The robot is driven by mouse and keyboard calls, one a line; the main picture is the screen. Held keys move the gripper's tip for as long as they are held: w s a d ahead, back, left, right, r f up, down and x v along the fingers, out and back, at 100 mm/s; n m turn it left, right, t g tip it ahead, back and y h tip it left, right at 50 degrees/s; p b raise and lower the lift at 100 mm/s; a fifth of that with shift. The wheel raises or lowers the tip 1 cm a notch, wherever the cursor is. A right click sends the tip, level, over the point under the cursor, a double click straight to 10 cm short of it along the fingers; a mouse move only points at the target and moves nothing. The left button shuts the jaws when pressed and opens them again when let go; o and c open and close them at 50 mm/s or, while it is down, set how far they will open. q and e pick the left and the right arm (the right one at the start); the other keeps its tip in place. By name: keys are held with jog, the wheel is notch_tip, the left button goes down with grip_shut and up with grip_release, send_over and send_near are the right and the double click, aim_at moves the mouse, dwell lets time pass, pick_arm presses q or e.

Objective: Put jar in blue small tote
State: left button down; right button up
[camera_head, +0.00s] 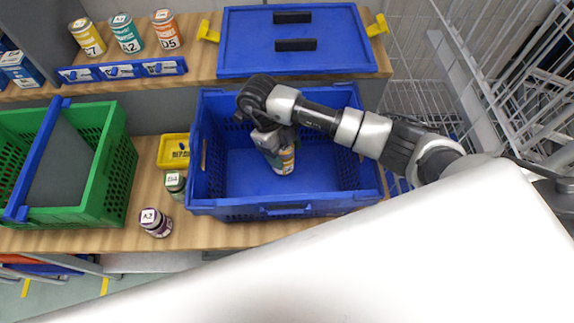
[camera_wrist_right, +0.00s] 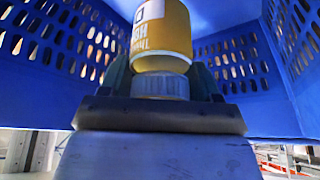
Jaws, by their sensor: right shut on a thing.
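The jar (camera_head: 285,161) has a yellow and white label and is inside the blue small tote (camera_head: 345,207). My right gripper (camera_head: 275,143) reaches down into the tote and is shut on the jar near its top. In the right wrist view the jar (camera_wrist_right: 163,35) sits between the fingers, its ribbed grey lid closest to the gripper. The tote's perforated blue walls (camera_wrist_right: 230,62) surround it there. I cannot tell whether the jar touches the tote floor. My left gripper does not show.
A green jar (camera_head: 175,184) and a purple-labelled jar (camera_head: 155,222) stand left of the tote, near a yellow bin (camera_head: 173,150). Wire racks (camera_head: 440,70) stand right.

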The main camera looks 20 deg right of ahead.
aim_at(284, 160)
notch_tip(284, 160, down, 4)
jog(key=shift+s+a+r, duration=0.1)
jog(key=shift+a+r, duration=0.05)
jog(key=shift+r, duration=0.05)
notch_tip(284, 160, down, 4)
jog(key=shift+r+p, duration=0.25)
jog(key=shift+p, duration=0.15)
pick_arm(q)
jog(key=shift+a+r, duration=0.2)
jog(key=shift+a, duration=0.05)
pick_arm(e)
jog(key=shift+f, duration=0.4)
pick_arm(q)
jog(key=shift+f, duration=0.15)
pick_arm(e)
jog(key=shift+f, duration=0.1)
jog(key=o, duration=1.2)
jog(key=shift+c, duration=0.2)
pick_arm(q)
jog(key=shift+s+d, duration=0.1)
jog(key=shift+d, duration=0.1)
